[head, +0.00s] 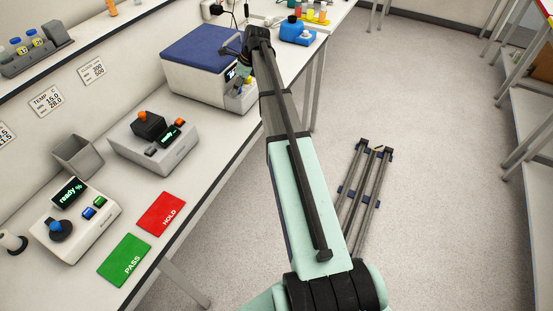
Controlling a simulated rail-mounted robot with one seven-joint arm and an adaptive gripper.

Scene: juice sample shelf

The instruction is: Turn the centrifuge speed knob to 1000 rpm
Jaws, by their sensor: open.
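The centrifuge (205,88) is a large white box with a blue lid (203,48), at the back of the bench in the head view. Its small dark display (231,74) is on the front face near the right end, too small to read. A small yellowish part shows low on the face beside the display. I cannot tell which part is the speed knob. My gripper (231,47) is dark and open, at the lid's right end near the display. My arm covers part of the front's right side. I cannot tell whether the gripper touches anything.
A grey device (155,155) with a "ready" display stands nearer on the bench. A white device (78,232) with a blue knob stands nearer still, by green PASS (124,260) and red HOLD (160,214) mats. A blue device (297,32) stands beyond the centrifuge. The floor at right is mostly clear.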

